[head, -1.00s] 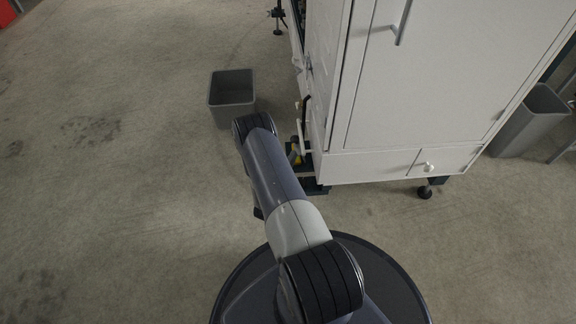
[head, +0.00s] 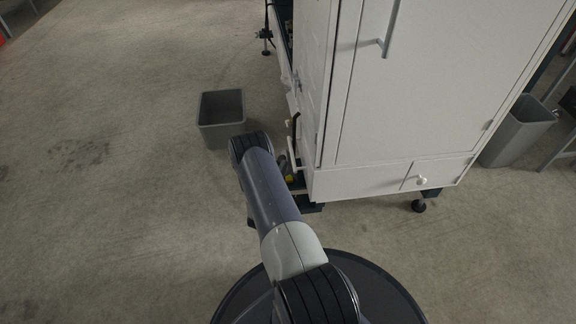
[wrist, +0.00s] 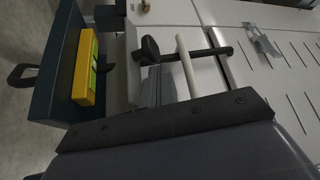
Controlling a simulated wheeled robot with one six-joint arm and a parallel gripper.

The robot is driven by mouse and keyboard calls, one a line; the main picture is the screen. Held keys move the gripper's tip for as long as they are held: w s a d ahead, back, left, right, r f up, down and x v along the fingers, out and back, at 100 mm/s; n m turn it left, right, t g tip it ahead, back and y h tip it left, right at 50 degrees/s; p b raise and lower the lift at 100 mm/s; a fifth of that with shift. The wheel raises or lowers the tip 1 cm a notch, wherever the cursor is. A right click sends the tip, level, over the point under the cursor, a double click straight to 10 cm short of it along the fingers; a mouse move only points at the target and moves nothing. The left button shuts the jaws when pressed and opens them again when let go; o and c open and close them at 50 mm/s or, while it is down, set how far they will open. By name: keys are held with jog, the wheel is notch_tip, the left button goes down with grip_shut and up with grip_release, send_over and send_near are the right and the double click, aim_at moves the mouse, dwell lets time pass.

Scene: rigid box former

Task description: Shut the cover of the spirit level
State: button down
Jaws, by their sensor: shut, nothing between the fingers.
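The spirit level is a yellow block (wrist: 84,68) with a bright green strip along one side, at the left of the wrist view. It sits against a dark teal bracket (wrist: 57,62), and its green strip is exposed. I cannot tell for certain which part is its cover. A small yellow spot shows beside my arm in the head view (head: 290,178). My gripper (wrist: 160,82) shows as narrow grey fingers in the middle of the wrist view, shut and empty, to the right of the yellow block and apart from it. My arm hides the gripper in the head view.
A black knob on a rod (wrist: 151,48) and a pale bar (wrist: 187,66) stand close by my fingers. A slotted white panel (wrist: 285,55) lies to the right. The white cabinet (head: 415,90) rises beside my arm. A grey bin (head: 221,119) stands left on open floor.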

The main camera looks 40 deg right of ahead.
jog(key=shift+w+a+f+n+t, duration=0.2)
jog(key=shift+n+t, duration=0.1)
jog(key=shift+n, duration=0.2)
jog(key=shift+r, duration=0.1)
